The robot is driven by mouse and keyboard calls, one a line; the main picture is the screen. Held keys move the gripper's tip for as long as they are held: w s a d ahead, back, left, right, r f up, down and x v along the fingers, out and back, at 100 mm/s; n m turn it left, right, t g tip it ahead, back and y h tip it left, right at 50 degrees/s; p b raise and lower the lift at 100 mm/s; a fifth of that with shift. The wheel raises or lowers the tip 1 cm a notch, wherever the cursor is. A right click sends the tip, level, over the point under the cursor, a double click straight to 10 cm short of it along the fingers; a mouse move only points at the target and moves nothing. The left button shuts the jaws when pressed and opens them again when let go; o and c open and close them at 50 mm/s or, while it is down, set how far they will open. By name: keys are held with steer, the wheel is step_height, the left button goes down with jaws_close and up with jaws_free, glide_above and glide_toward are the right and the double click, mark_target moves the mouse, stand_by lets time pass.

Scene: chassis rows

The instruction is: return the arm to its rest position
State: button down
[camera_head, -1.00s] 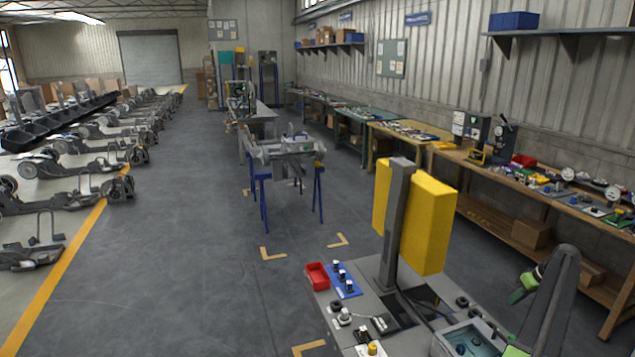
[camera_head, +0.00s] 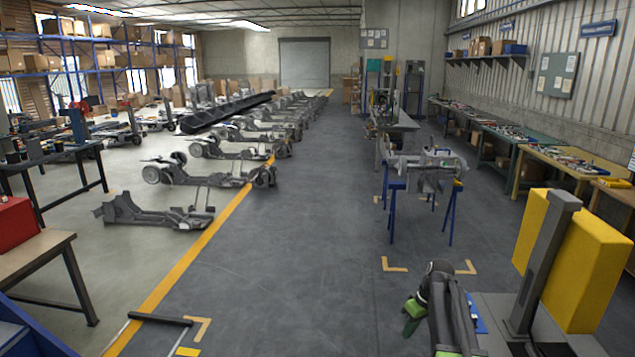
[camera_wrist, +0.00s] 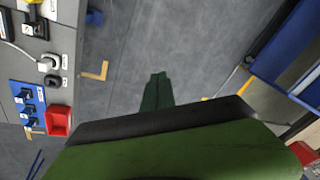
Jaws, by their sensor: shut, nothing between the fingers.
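My arm shows at the lower middle right of the head view, folded and dark grey with green parts. The green end part hangs at its left side, over the floor, but the fingertips cannot be made out there. In the wrist view my gripper (camera_wrist: 155,80) shows its dark green fingers close together, shut and empty, with bare grey floor behind them. The fingers touch nothing that I can see.
The wrist view shows a red tray (camera_wrist: 59,120) and a blue plate (camera_wrist: 27,103) on a grey surface (camera_wrist: 62,15) at left. In the head view, a blue trestle stand (camera_head: 392,205) stands ahead, and a bench (camera_head: 35,255) stands at left. The middle floor is clear.

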steer(key=s+a, duration=0.6)
steer(key=a, duration=0.7)
steer(key=s+m+h, duration=0.1)
steer(key=s+m, duration=0.1)
steer(key=s, duration=0.3)
steer(key=s+a+m+g+h, duration=0.1)
steer(key=s+m, duration=0.2)
steer(key=s, duration=0.2)
steer(key=shift+s+a+f+h, duration=0.25)
steer(key=shift+a+f+h, duration=0.05)
